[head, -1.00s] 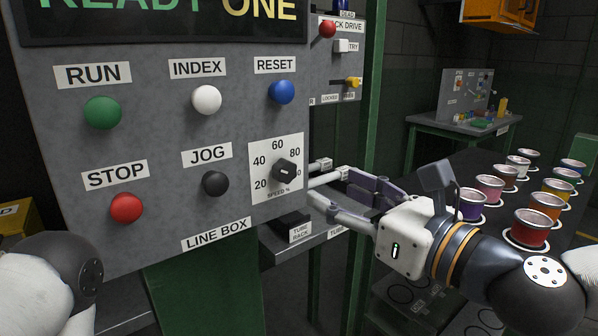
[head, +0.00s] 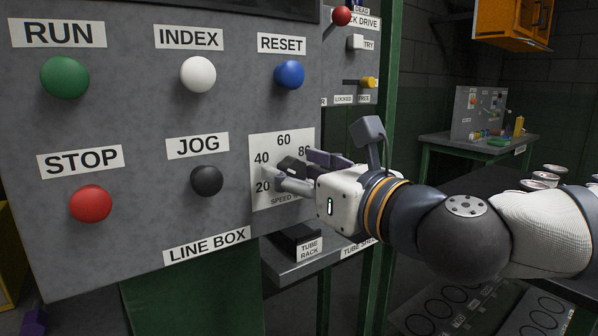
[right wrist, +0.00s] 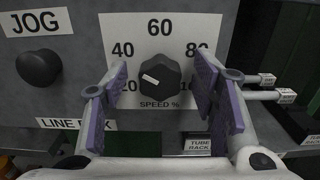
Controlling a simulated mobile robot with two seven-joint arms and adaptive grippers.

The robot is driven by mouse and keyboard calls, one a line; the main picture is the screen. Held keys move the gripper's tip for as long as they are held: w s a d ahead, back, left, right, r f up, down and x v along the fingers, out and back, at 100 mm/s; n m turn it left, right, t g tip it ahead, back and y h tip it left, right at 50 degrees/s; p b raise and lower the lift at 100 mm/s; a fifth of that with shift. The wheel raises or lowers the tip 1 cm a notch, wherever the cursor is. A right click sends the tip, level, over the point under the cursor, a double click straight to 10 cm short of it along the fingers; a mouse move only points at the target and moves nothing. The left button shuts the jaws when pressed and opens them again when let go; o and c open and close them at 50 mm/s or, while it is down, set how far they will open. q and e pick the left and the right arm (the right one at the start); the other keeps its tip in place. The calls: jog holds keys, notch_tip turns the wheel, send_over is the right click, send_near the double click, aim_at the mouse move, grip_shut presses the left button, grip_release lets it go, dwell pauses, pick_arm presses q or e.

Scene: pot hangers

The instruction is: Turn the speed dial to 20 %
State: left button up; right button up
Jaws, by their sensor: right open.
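The black speed dial (head: 291,166) sits on a white scale plate (head: 262,146) on the grey line box. It also shows in the right wrist view (right wrist: 160,78), where its white mark lies left of centre, toward the side between 20 and 40; the exact reading is hard to tell. My right gripper (head: 289,163) is open, with its purple-padded fingers on either side of the dial. In the right wrist view, gaps show between the dial and both fingers. Of my left gripper, only a purple piece (head: 34,322) shows at the bottom left.
The black JOG button (head: 207,181) is left of the dial, and the blue RESET button (head: 289,75) is above it. The red STOP button (head: 90,204) is farther left. A tube rack (head: 301,239) lies below right.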

jog(key=shift+c, duration=0.5)
jog(key=c, duration=1.1)
jog(key=shift+o, duration=0.2)
pick_arm(q)
jog(key=shift+w+r, duration=0.1)
jog(key=shift+r, duration=0.05)
pick_arm(e)
jog(key=shift+n, duration=0.3)
jog(key=n+p, duration=0.2)
jog(key=n, duration=0.3)
jog(key=shift+s+r, duration=0.1)
jog(key=n+p, duration=0.1)
jog(key=n, duration=0.3)
jog(key=shift+a, duration=0.1)
pick_arm(q)
jog(key=shift+t, duration=0.8)
jog(key=shift+w+r+p, duration=0.45)
jog(key=shift+w+r, duration=1.55)
jog(key=shift+r, duration=0.15)
pick_arm(e)
jog(key=shift+f+n, duration=0.25)
jog(key=shift+n, duration=0.95)
